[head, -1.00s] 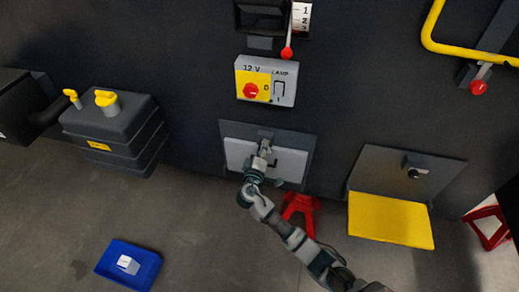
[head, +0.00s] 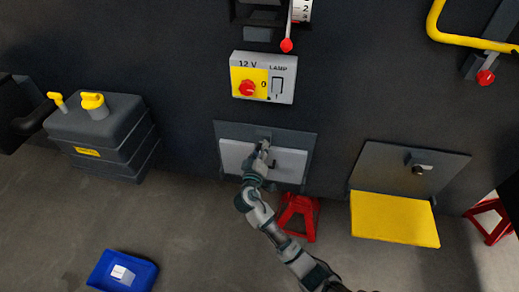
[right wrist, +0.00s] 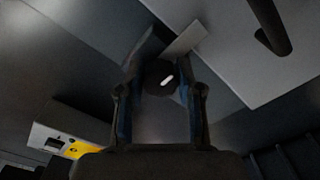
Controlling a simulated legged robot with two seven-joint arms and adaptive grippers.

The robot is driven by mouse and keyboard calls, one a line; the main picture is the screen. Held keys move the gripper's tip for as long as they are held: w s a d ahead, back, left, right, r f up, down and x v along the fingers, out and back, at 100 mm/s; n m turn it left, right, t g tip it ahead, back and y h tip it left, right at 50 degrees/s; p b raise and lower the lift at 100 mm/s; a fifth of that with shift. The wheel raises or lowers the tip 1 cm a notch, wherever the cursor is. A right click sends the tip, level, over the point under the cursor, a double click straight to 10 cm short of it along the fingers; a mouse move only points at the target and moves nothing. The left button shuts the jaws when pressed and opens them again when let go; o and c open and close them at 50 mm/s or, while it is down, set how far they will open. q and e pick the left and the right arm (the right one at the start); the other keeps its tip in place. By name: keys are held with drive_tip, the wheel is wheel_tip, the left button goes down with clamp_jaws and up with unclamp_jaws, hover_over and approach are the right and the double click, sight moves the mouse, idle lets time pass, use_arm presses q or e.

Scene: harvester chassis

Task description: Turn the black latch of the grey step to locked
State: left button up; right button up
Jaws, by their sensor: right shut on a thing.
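The grey step (head: 290,164) is a light grey panel folded up flat against a darker plate on the chassis wall, in the middle of the head view. Its black latch (right wrist: 155,80) is a round dark knob with a white mark, seen between my fingers in the right wrist view. My right gripper (head: 264,145) is at the upper middle of the step, shut on the latch. The gripper and arm hide the latch in the head view. The white mark lies slanted in the right wrist view (right wrist: 167,79). My left gripper is not in view.
A black hooked handle (right wrist: 270,28) is on the step beside the latch. Above is the 12 V lamp switch box (head: 264,77). A yellow step (head: 394,219) is folded down at right. A red stand (head: 299,217) is below. A grey tank (head: 103,135) and blue tray (head: 123,271) are at left.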

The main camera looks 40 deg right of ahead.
drive_tip(key=shift+f, duration=0.5)
drive_tip(key=o, duration=1.2)
drive_tip(key=shift+c, duration=0.2)
drive_tip(key=shift+d+r, duration=0.1)
drive_tip(key=shift+r, duration=0.1)
drive_tip(key=v, duration=1.2)
